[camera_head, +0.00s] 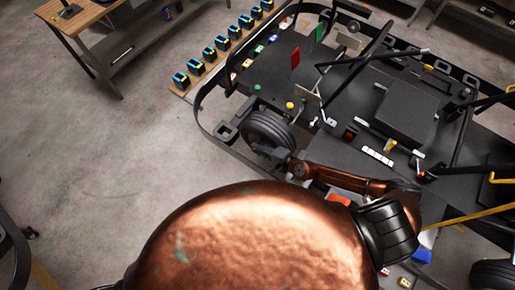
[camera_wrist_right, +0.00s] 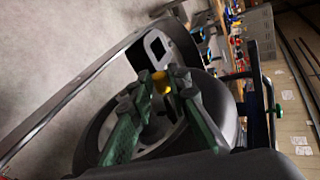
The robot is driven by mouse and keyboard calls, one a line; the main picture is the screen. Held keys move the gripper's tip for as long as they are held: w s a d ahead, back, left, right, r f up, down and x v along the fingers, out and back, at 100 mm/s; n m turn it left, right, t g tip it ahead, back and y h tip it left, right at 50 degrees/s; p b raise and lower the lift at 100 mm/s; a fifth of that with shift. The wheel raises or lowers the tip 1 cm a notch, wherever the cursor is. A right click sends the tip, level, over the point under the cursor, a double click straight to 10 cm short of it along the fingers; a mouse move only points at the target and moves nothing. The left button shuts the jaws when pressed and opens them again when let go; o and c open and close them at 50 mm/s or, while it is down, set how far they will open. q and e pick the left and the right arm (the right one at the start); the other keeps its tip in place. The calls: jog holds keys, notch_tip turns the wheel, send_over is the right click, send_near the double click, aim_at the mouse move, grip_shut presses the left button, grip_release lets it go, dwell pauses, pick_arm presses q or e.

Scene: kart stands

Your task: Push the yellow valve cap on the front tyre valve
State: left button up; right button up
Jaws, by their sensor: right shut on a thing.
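The front tyre (camera_head: 268,129) stands at the kart's near left corner in the head view. It also shows as a thick dark ring in the right wrist view (camera_wrist_right: 213,98). My right gripper (camera_head: 277,154) is at the near side of this wheel, small and partly blurred into the hub. In the right wrist view, its green fingers (camera_wrist_right: 163,82) close on the small yellow valve cap (camera_wrist_right: 162,88), in front of the wheel's hub. The valve is hidden behind the cap and fingers, so I cannot tell whether the cap touches it. My left gripper is not in view.
The kart's grey bumper bar (camera_head: 205,122) curves round the wheel. A board with several blue and black boxes (camera_head: 208,54) lies beyond it. A wooden workbench (camera_head: 132,48) stands at the upper left.

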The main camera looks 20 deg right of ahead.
jog(key=shift+w+d+f+b, duration=0.2)
jog(key=shift+w+d+b, duration=0.25)
jog(key=shift+d+b, duration=0.25)
jog(key=shift+w+d+f+b, duration=0.15)
jog(key=shift+w+d+b, duration=0.3)
jog(key=shift+b, duration=0.3)
jog(key=o, duration=0.8)
jog(key=shift+s, duration=0.1)
jog(key=v, duration=1.2)
